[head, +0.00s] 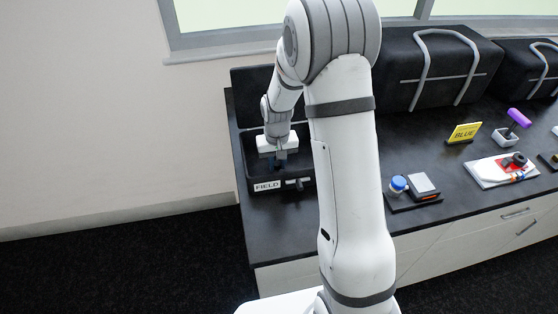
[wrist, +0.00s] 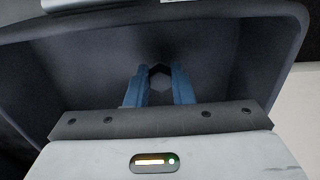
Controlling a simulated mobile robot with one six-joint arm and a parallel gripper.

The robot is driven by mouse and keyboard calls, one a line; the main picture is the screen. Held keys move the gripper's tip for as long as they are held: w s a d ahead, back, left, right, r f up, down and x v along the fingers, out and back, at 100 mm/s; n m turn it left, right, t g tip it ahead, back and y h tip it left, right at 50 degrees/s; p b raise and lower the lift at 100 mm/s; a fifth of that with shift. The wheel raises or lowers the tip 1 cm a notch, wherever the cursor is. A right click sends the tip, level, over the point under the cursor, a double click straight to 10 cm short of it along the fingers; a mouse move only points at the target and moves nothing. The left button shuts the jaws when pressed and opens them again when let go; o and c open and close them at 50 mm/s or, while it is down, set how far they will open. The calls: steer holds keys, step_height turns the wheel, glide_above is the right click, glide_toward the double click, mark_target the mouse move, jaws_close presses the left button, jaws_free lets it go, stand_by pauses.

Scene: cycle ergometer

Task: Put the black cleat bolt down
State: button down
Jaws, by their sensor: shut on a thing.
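My gripper (head: 281,163) reaches down into the black case (head: 242,160) labelled FIELD at the left end of the counter. In the wrist view the blue fingers (wrist: 159,80) are shut on a small dark piece with a hexagonal outline, the black cleat bolt (wrist: 159,71). It sits between the fingertips. The case's dark interior (wrist: 80,65) surrounds the fingers in the wrist view. I cannot tell whether the bolt touches the case floor. The bolt is too small to make out in the head view.
The case's lid (head: 253,95) stands open at the back. To the right are a small tray with a blue-capped jar (head: 398,184), a yellow BLUE sign (head: 464,133), a purple-handled tool (head: 518,117) and a white board (head: 490,172). Black bags (head: 400,65) stand behind.

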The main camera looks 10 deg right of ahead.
mark_target(277, 165)
steer(key=shift+s+f, duration=0.1)
steer(key=shift+f, duration=0.15)
steer(key=c, duration=1.3)
jaws_free()
steer(key=shift+o, duration=0.2)
step_height(277, 165, up, 12)
steer(key=b, duration=0.2)
steer(key=s+d+r+t, duration=0.1)
steer(key=s+r, duration=0.3)
steer(key=s, duration=0.8)
steer(key=s+d+r+t, duration=0.1)
steer(key=s+r, duration=0.4)
steer(key=s, duration=0.7)
steer(key=shift+s+t, duration=0.15)
steer(key=shift+t, duration=0.65)
steer(key=shift+d+r, duration=0.1)
